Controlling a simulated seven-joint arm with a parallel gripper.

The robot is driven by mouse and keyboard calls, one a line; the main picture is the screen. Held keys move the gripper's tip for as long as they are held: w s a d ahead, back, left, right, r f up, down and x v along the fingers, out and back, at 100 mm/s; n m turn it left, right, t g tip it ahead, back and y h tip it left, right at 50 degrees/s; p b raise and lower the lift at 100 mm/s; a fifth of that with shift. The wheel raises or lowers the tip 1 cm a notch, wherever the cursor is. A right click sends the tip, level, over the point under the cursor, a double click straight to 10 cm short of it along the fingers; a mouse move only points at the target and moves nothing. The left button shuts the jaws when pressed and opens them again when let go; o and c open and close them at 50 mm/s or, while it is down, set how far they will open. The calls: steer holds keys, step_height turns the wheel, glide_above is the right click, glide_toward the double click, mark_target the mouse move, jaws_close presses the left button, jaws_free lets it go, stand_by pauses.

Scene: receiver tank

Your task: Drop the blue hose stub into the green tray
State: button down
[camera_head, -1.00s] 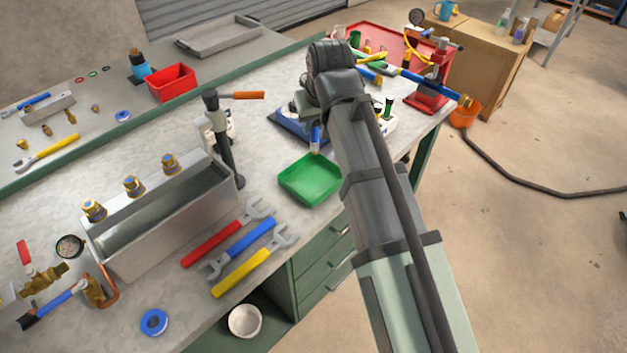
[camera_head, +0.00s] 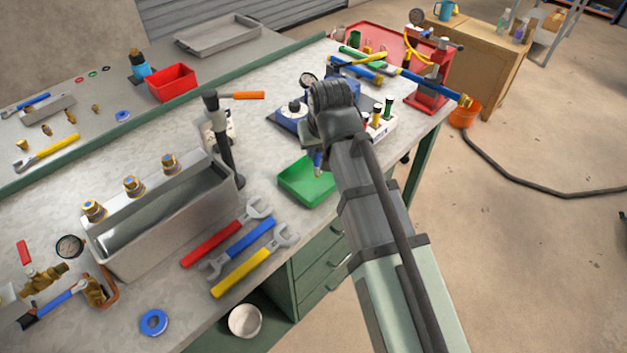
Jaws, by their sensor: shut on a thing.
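The green tray (camera_head: 298,186) lies on the bench near its front edge, beside my arm. The blue hose stub (camera_head: 318,160) shows as a small blue piece with a pale lower end, hanging under my gripper (camera_head: 317,150). My gripper is shut on the stub, and the arm hides most of the fingers. The stub appears over the right part of the tray in the picture; its height above the tray is hard to tell. The tray looks empty where it shows, and my arm hides its right side.
Left of the tray stand a black-handled upright tool (camera_head: 222,140) and a grey metal trough (camera_head: 165,220). Red, blue and yellow wrenches (camera_head: 240,245) lie in front. A blue gauge device (camera_head: 290,115) and a white rack (camera_head: 381,128) sit behind my arm.

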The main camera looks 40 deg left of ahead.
steer(key=shift+f, duration=0.4)
steer(key=c, duration=0.8)
jaws_free()
steer(key=shift+r, duration=0.1)
steer(key=v, duration=1.3)
steer(key=shift+s+d+r, duration=0.15)
steer(key=shift+s+r, duration=0.05)
steer(key=shift+r, duration=0.05)
